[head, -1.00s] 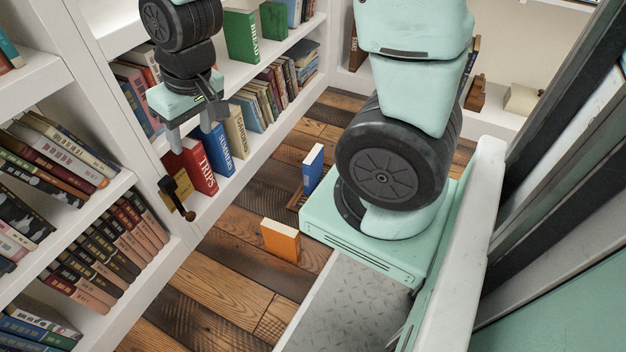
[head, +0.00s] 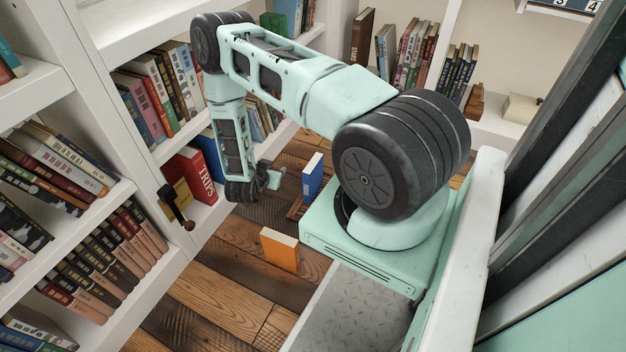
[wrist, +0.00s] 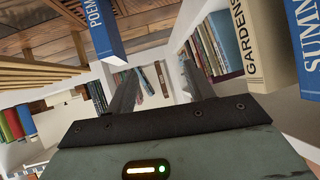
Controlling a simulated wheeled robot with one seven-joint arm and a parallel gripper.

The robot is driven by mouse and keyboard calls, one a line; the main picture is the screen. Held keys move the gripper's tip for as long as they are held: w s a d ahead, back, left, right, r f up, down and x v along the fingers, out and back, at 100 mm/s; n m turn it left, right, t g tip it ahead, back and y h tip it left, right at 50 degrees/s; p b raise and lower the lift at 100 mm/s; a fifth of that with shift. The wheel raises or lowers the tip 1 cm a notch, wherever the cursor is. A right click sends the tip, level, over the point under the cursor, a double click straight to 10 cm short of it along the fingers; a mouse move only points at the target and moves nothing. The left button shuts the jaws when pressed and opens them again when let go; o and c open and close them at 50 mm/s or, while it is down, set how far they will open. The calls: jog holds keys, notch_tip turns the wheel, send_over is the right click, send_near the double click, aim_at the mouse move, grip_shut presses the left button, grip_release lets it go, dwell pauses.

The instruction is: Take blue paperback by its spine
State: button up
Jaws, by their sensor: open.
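A slim blue book (head: 313,178) stands upright near the floor, just left of my base. In the wrist view a blue spine lettered "POEM" (wrist: 103,30) shows at upper left and appears to be the same book. My gripper (wrist: 158,74) is open and empty, with the spine to the left of its fingers, not between them. In the head view my gripper is low, left of the book, with its fingers mostly hidden. Another blue book, lettered "SUMM" (wrist: 303,40), stands on the shelf; my forearm partly covers it in the head view.
An orange book (head: 280,249) stands on the plank floor. A slatted wooden piece (wrist: 40,72) lies beside the blue book. The red "TRIPS" book (head: 197,175) and a cream "GARDENS" book (wrist: 243,50) stand on the low shelf. A dark latch (head: 176,207) juts from the shelf edge.

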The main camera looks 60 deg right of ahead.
aim_at(310, 169)
jog(key=s+d+f+m+g+h, duration=0.1)
jog(key=s+d+f+g+h, duration=0.2)
jog(key=s, duration=0.5)
jog(key=shift+t, duration=0.4)
jog(key=d+f+b, duration=0.3)
jog(key=d, duration=0.1)
jog(key=shift+w+d+f, duration=0.1)
jog(key=shift+w+f, duration=0.05)
jog(key=shift+w, duration=0.1)
jog(key=b+x, duration=0.4)
jog(key=x, duration=0.1)
jog(key=shift+w, duration=0.25)
jog(key=shift+d, duration=0.4)
grip_shut()
